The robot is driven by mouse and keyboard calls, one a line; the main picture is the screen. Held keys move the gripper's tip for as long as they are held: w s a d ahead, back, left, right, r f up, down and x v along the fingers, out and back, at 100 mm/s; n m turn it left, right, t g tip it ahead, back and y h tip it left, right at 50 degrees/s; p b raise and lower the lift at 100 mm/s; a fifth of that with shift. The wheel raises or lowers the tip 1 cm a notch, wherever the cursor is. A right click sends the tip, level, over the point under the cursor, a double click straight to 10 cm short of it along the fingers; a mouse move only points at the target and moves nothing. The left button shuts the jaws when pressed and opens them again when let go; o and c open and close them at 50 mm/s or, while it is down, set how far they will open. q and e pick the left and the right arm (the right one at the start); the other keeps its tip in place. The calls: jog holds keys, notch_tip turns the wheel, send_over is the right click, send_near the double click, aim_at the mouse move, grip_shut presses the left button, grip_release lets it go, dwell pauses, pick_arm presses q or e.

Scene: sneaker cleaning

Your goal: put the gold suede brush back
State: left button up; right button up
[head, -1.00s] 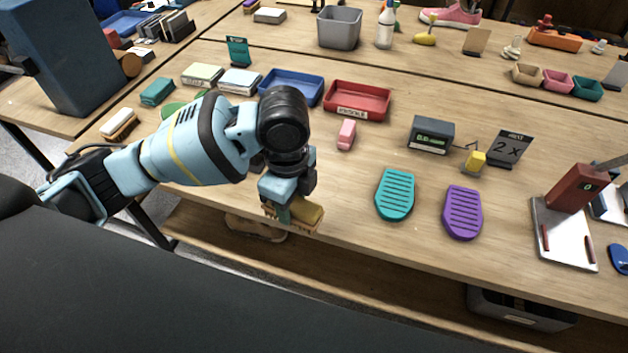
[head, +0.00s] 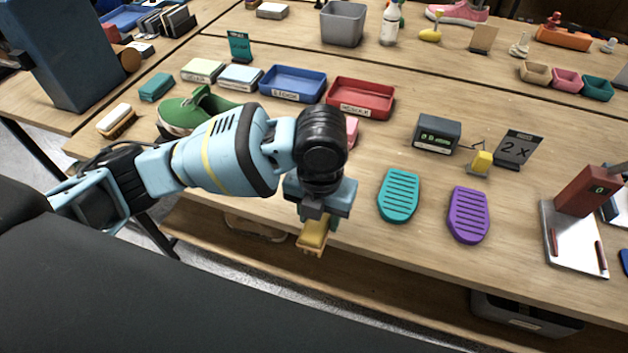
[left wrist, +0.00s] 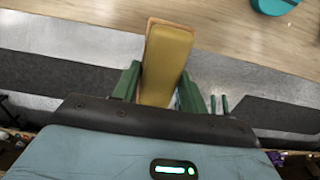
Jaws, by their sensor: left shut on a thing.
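The gold suede brush (head: 313,234) has a gold top over a tan lower part. My left gripper (head: 318,218) is shut on it and holds it at the table's front edge in the head view. In the left wrist view the brush (left wrist: 166,62) sits between the two green fingers of the left gripper (left wrist: 160,88), its far end pointing toward the table. My right gripper is not in view.
A blue tray (head: 270,83) and a red tray (head: 390,99) stand behind my left arm. A green sneaker (head: 180,115) is partly hidden by that arm. Teal (head: 399,196) and purple (head: 468,215) ribbed pads lie to the right. A white-topped brush (head: 116,120) lies at the left.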

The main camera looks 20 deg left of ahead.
pick_arm(q)
jog(key=w+a, duration=0.1)
jog(key=w, duration=0.3)
jog(key=w+a+f, duration=0.1)
jog(key=w+a, duration=0.1)
jog(key=w, duration=0.3)
jog(key=w+a+b, duration=0.1)
jog(key=w+a, duration=0.1)
jog(key=w, duration=0.3)
jog(key=shift+a+f, duration=0.2)
jog(key=shift+w, duration=0.15)
jog(key=shift+w+a, duration=0.15)
jog(key=shift+w, duration=0.15)
jog(key=shift+f, duration=1.75)
jog(key=shift+f, duration=0.1)
jog(key=shift+f, duration=0.1)
jog(key=o, duration=0.9)
